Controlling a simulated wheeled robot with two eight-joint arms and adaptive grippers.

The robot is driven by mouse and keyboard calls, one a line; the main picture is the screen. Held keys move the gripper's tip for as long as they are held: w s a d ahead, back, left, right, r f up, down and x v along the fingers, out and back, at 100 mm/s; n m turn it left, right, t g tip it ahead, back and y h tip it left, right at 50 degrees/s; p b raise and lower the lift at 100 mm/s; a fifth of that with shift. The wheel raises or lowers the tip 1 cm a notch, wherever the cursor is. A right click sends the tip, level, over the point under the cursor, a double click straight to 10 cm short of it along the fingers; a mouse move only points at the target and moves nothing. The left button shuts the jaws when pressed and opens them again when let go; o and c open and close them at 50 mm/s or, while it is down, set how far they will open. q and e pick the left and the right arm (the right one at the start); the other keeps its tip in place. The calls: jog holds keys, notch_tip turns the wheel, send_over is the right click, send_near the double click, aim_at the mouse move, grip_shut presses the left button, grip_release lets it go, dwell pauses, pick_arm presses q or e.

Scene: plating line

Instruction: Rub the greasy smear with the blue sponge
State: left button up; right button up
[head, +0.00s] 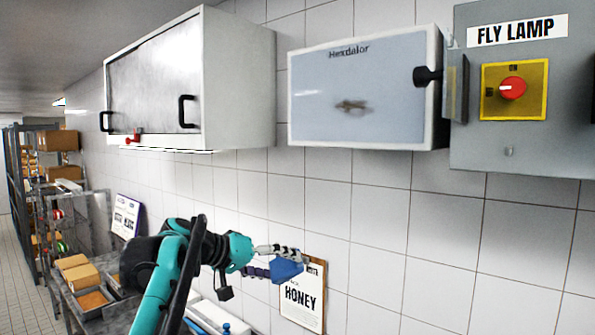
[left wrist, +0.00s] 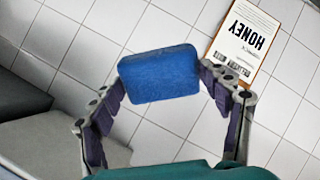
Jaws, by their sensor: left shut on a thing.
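The greasy smear (head: 351,106) is a brownish mark on the pale blue-grey front of the Hexdalor wall cabinet (head: 311,127). My left gripper (head: 283,262) is below that cabinet, in front of the tiled wall, well apart from the smear. It is shut on the blue sponge (head: 286,270). In the left wrist view the blue sponge (left wrist: 160,76) sits between the two fingertips of the left gripper (left wrist: 165,82), with its broad face showing. The smear is not in the left wrist view. My right gripper is in neither view.
A HONEY sign (head: 302,304) hangs on the wall beside the left gripper. A grey FLY LAMP box (head: 540,150) with a red knob is right of the cabinet. A white cupboard (head: 240,90) with black handles hangs at left. A counter with trays (head: 92,300) stands lower left.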

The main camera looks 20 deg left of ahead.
pick_arm(q)
jog(key=s+d+r+n+t+p, duration=0.15)
jog(key=r+p, duration=0.25)
jog(key=r, duration=0.8)
jog(key=s+d+r+t+p, duration=0.3)
jog(key=r, duration=0.9)
jog(key=s+d+r+n+t+p, duration=0.1)
jog(key=s+d+r+t+p, duration=0.2)
jog(key=r, duration=0.9)
jog(key=shift+g+y, duration=0.4)
jog(key=shift+g, duration=0.05)
jog(key=shift+a+f+p+x, duration=0.15)
jog(key=shift+p+x, duration=0.15)
jog(key=shift+x, duration=1.35)
jog(key=shift+a+f+p+x, duration=0.15)
jog(key=shift+p+x, duration=0.1)
jog(key=shift+x, duration=1.4)
jog(key=shift+p+x, duration=0.45)
jog(key=shift+x, duration=0.65)
jog(key=shift+s+d, duration=0.1)
